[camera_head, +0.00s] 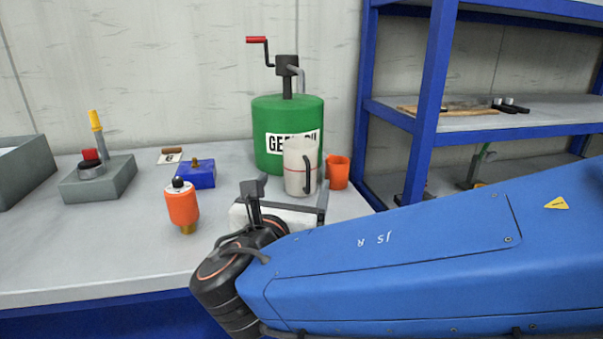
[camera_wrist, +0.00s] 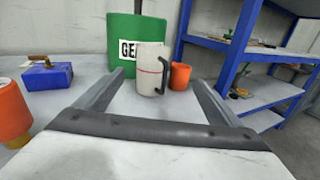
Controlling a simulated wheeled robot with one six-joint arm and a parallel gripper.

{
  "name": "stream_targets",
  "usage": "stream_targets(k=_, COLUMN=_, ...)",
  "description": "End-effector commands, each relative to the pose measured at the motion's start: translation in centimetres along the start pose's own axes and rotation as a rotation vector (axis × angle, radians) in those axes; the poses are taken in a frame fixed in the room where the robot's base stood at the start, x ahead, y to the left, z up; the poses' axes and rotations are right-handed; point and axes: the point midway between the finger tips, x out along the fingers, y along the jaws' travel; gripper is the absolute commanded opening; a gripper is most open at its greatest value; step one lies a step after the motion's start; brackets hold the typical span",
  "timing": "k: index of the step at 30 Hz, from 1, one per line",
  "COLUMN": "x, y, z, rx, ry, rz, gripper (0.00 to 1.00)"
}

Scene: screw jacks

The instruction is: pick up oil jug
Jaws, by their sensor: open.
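The oil jug (camera_head: 297,166) is a whitish jug with a thin red line and a dark handle on its right side. It stands upright on the grey bench, in front of the green oil drum. It also shows in the wrist view (camera_wrist: 149,66), centred ahead of my gripper. My gripper (camera_head: 290,196) is open and empty, just on the near side of the jug. In the wrist view its two fingers (camera_wrist: 157,80) point forward, with the jug seen between their tips. The jug appears beyond the fingertips; I cannot tell the exact gap. The jug's base is partly hidden in the head view.
A green drum (camera_head: 272,112) with a crank stands behind the jug. An orange cup (camera_head: 338,172) is close on its right. An orange-and-brass piece (camera_head: 182,208) and a blue block (camera_head: 197,177) stand to the left. A blue shelf rack (camera_head: 428,105) bounds the right side.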

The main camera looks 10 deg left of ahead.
Motion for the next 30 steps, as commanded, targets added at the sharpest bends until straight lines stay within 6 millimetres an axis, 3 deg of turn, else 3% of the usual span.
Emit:
stream_targets(k=3, x=-0.8, y=1.5, z=0.3, rx=-0.028, ry=-0.023, rz=0.031, gripper=0.89)
stream_targets(k=7, x=0.0, y=1.7, z=0.4, rx=-0.033, ry=-0.028, rz=0.033, gripper=0.89)
stream_targets(k=30, x=10.8, y=1.9, z=0.7, rx=-0.031, ry=-0.026, rz=0.031, gripper=0.89)
